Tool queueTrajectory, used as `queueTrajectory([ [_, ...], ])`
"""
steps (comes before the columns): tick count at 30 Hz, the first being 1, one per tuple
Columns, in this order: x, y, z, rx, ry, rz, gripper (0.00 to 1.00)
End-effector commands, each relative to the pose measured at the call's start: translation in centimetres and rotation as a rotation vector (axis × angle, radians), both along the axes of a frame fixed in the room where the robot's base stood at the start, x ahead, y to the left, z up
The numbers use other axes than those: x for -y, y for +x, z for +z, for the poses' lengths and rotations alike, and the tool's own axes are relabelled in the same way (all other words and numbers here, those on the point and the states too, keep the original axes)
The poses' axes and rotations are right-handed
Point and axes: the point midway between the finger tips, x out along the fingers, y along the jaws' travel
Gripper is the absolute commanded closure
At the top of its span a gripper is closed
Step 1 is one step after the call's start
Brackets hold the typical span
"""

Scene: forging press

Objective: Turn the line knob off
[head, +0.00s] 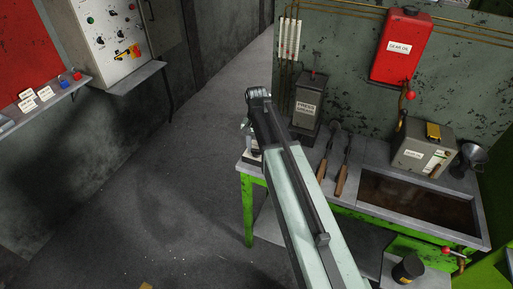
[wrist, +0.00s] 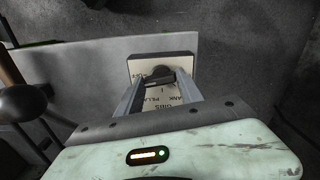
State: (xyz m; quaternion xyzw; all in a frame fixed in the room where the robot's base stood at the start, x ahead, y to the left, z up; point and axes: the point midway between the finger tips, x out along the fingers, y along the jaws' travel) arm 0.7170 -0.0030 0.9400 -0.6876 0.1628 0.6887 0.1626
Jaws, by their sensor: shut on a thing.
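A small dark box with a pale lettered plate (wrist: 136,68) stands on the grey bench top in the wrist view. A black knob (wrist: 160,76) sits on the plate, its pointer reaching to the left side. My gripper (wrist: 158,84) is over the box with its two fingers on either side of the knob, shut on it. The plate's lettering is partly covered by the fingers and too small to read fully. In the head view my gripper (head: 246,128) is at the bench's left end, above the small box (head: 251,157); the knob is hidden there.
The green-legged bench (head: 247,208) also holds a dark labelled box (head: 308,100), two wooden-handled tools (head: 330,160), a grey box (head: 424,152) and a sunken tray. A red gear oil tank (head: 401,45) hangs behind. Floor left of the bench is clear.

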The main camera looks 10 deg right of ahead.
Motion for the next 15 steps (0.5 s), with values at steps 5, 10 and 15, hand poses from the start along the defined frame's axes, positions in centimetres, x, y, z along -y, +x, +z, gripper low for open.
queueTrajectory([
  [5, 0.0, 0.25, 0.05, 0.008, -0.001, -0.093, 0.97],
  [10, -0.02, 0.26, 0.06, 0.008, -0.001, -0.148, 0.97],
  [15, -0.03, 0.25, 0.06, 0.008, -0.001, -0.174, 0.97],
])
